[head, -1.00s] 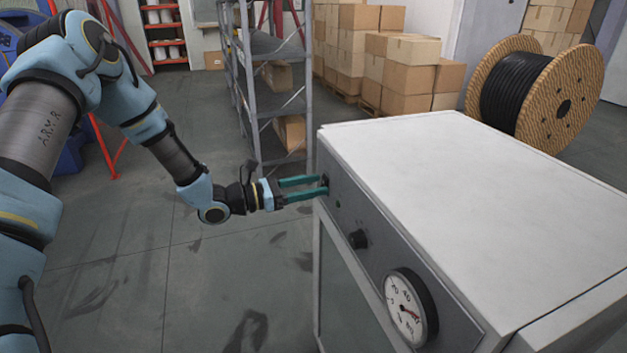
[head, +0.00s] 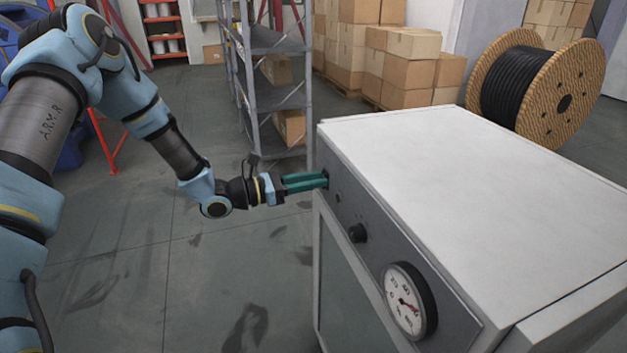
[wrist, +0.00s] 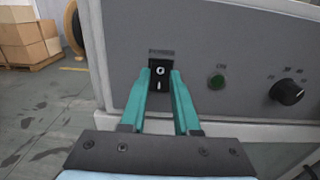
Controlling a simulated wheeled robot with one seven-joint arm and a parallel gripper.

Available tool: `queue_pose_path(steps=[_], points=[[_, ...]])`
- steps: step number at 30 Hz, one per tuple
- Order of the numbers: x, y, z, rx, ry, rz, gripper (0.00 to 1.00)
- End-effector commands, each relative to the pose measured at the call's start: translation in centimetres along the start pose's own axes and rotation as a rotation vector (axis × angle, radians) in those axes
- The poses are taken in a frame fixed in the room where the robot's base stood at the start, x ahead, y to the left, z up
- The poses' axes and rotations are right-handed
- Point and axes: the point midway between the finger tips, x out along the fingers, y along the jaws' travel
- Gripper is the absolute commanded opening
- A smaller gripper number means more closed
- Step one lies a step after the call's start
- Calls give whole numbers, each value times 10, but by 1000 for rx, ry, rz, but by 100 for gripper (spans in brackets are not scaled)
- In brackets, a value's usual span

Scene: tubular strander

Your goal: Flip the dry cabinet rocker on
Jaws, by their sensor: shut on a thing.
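The dry cabinet (head: 480,180) is a pale box with a grey front panel, on the right in the head view. Its black rocker (wrist: 160,84) carries a white O above a white I in the wrist view. I cannot tell which half is pressed in. My gripper (head: 322,180) reaches the panel's far left end, its teal fingers drawn close together. In the wrist view, my gripper (wrist: 160,74) has one finger on each side of the rocker, shut on it. In the head view the fingers hide the rocker.
A green lamp (wrist: 217,82) and a black knob (wrist: 287,92) sit right of the rocker. A round dial (head: 409,300) is further along the panel. A metal shelf (head: 275,90), cardboard boxes (head: 410,70) and a cable reel (head: 540,90) stand behind. Floor left of the cabinet is clear.

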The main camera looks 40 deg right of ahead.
Motion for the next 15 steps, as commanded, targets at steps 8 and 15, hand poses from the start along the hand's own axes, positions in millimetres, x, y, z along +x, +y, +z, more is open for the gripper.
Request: queue_pose_path(steps=[8,15], points=[[-1,0,-4,-1,-19,2,0],[-1,1,-13,-3,-155,3,0]])
